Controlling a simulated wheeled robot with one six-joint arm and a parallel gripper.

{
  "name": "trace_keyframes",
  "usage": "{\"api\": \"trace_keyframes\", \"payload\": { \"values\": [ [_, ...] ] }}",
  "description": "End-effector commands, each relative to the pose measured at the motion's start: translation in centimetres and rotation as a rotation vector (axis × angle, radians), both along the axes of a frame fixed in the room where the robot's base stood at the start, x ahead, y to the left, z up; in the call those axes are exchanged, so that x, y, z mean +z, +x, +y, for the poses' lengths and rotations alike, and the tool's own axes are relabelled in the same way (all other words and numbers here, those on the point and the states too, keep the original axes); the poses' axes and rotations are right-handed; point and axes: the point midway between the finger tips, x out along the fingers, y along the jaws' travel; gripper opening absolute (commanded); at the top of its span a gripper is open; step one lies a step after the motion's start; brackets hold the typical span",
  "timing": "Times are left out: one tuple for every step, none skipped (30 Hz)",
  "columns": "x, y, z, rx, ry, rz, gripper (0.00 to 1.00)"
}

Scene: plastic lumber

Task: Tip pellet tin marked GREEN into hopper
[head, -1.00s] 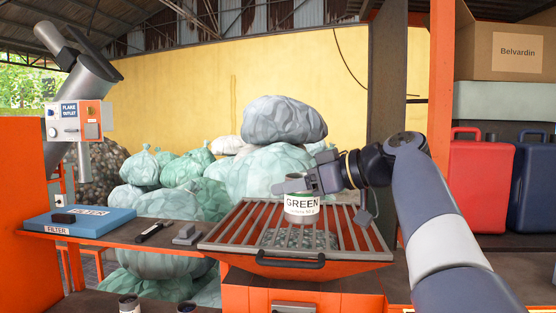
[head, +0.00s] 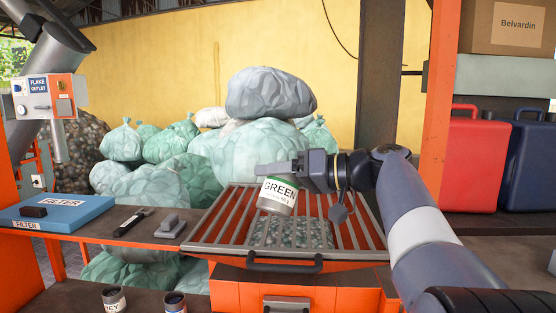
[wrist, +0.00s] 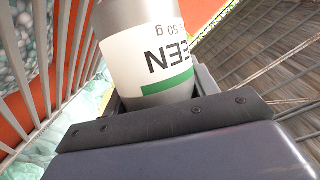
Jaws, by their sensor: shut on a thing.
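The tin marked GREEN (head: 277,196) is grey with a white label and a green band. My gripper (head: 285,170) is shut on it and holds it above the hopper's grate. The orange hopper (head: 225,255) has a grey bar grate, and grey-green flakes or pellets (head: 290,234) show below the bars. The tin's opening and contents are hidden.
A blue FILTER box (head: 60,212), a black-handled tool (head: 133,221) and a grey block (head: 171,226) lie on the shelf to the left. Two small tins (head: 114,298) (head: 174,302) stand lower at the front. Bags (head: 270,95) are piled behind.

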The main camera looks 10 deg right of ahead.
Motion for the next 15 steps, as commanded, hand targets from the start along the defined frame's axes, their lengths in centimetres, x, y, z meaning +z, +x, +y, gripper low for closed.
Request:
{"api": "trace_keyframes", "payload": {
  "values": [
    [0.1, 0.0, 0.0, 0.0, 0.038, 0.035, 0.32],
    [0.0, -0.1, 0.1, 0.0, 0.06, 0.055, 0.32],
    [-0.2, -0.1, 0.1, 0.0, 0.086, 0.078, 0.32],
    [-0.3, -0.1, 0.1, 0.0, 0.106, 0.097, 0.32],
    [-0.4, -0.1, 0.1, 0.0, 0.127, 0.116, 0.32],
    [-1.2, -0.2, 0.2, 0.0, 0.172, 0.154, 0.32],
    [-1.6, -0.2, 0.2, 0.0, 0.208, 0.188, 0.32],
    [-1.7, -0.2, 0.2, 0.0, 0.244, 0.22, 0.32],
    [-1.9, -0.2, 0.2, 0.001, 0.292, 0.263, 0.32],
    [-2.1, -0.2, 0.3, 0.001, 0.325, 0.294, 0.32],
    [-2.3, -0.3, 0.3, 0.001, 0.359, 0.324, 0.32],
    [-2.5, -0.3, 0.3, 0.0, 0.401, 0.361, 0.32],
    [-2.7, -0.3, 0.3, 0.001, 0.432, 0.388, 0.32],
    [-2.8, -0.3, 0.3, 0.001, 0.458, 0.413, 0.32],
    [-3.0, -0.3, 0.3, 0.001, 0.493, 0.443, 0.32]
  ]
}}
